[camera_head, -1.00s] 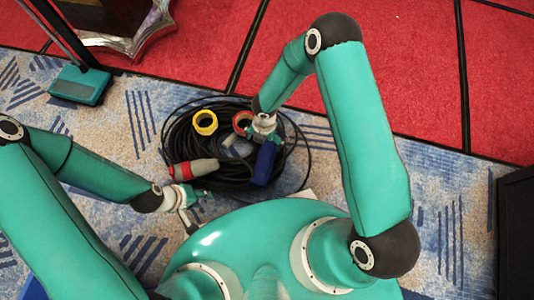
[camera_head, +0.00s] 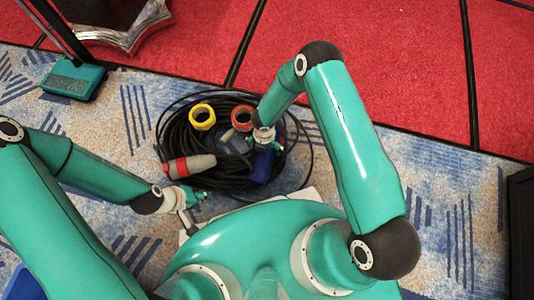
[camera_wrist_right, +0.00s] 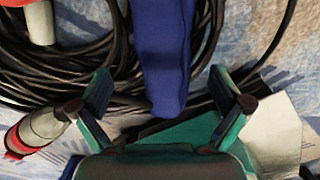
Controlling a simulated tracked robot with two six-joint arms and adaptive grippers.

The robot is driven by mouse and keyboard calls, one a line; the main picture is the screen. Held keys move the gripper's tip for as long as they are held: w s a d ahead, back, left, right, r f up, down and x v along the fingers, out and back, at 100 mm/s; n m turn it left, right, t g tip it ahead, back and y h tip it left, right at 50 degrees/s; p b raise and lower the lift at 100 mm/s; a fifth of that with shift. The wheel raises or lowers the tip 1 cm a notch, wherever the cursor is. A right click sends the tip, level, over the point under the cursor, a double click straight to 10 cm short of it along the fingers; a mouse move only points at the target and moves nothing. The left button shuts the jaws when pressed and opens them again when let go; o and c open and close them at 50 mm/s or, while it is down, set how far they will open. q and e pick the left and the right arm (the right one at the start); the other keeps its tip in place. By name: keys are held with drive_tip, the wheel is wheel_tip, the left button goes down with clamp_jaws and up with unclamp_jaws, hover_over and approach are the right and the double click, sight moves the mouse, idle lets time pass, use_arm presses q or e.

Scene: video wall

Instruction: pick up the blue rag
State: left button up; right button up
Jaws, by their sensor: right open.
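The blue rag (camera_head: 263,166) appears to be the dark blue piece lying on the front right of the black cable coil (camera_head: 219,180). In the wrist view the rag (camera_wrist_right: 163,55) is long and narrows to a blunt end. My right gripper (camera_head: 264,146) is over the coil, right at the rag, and partly hides it. In the wrist view the right gripper (camera_wrist_right: 162,88) is open, with the rag's near end showing between its spread fingers. My left gripper (camera_head: 197,206) is apart from the rag, left of it, with its fingers spread and nothing visible between them.
A pale flat piece (camera_wrist_right: 272,137) lies nearby. A teal block (camera_head: 73,79) stands at upper left. A blue object (camera_head: 20,284) shows at lower left. A dark box edge (camera_head: 521,230) is at right.

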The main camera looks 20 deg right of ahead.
drive_tip(key=f+b, duration=0.1)
drive_tip(key=f, duration=0.1)
drive_tip(key=f+b, duration=0.1)
drive_tip(key=f, duration=0.2)
drive_tip(key=shift+s+d, duration=0.15)
drive_tip(key=shift+s, duration=0.05)
drive_tip(key=shift+r, duration=0.1)
drive_tip(key=c, duration=1.3)
